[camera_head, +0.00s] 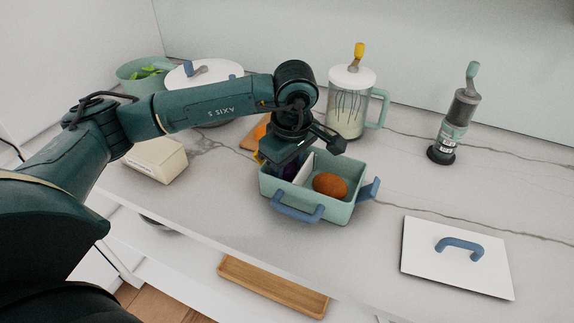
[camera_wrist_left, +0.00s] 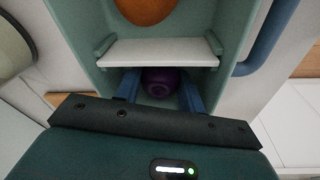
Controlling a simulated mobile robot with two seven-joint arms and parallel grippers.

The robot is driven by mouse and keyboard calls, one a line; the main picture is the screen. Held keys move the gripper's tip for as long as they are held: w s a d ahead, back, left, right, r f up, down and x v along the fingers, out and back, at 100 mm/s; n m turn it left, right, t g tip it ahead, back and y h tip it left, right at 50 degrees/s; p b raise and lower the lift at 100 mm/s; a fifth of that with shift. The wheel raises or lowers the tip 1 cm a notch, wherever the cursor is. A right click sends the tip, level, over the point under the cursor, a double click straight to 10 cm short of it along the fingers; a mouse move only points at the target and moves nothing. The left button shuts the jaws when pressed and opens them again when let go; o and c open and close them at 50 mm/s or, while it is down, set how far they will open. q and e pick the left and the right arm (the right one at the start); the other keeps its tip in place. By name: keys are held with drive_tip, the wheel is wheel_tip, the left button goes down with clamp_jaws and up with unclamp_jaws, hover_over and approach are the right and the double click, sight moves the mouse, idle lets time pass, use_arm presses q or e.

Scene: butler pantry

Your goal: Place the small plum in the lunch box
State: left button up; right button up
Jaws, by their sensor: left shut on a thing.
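The lunch box (camera_head: 340,210) is a pale green open box with blue handles and a white divider (camera_head: 305,168). A brown-orange round food (camera_head: 330,184) lies in its right compartment. My left gripper (camera_wrist_left: 160,90) reaches down into the left compartment, with its blue fingers on either side of the dark purple plum (camera_wrist_left: 160,83). It is shut on the plum, beside the divider. In the head view the wrist hides most of this compartment. The orange-brown food (camera_wrist_left: 146,8) also shows beyond the divider in the left wrist view. My right gripper is not in view.
A white lid (camera_head: 458,258) with a blue handle lies at the right. Behind the box stand a glass jug (camera_head: 349,105) and a grinder (camera_head: 455,125). A cream block (camera_head: 155,160) and a white-lidded pot (camera_head: 205,78) are at the left. The front right counter is clear around the lid.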

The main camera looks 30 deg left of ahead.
use_arm(q)
drive_tip(key=shift+f, duration=0.1)
drive_tip(key=shift+f+b, duration=0.2)
drive_tip(key=shift+b, duration=0.15)
drive_tip(key=o, duration=0.7)
drive_tip(key=shift+r, duration=0.15)
drive_tip(key=r, duration=0.4)
drive_tip(key=d+r, duration=0.1)
drive_tip(key=r, duration=0.3)
drive_tip(key=s+r, duration=0.1)
drive_tip(key=r, duration=0.3)
drive_tip(key=shift+d+r, duration=0.1)
drive_tip(key=shift+d, duration=0.1)
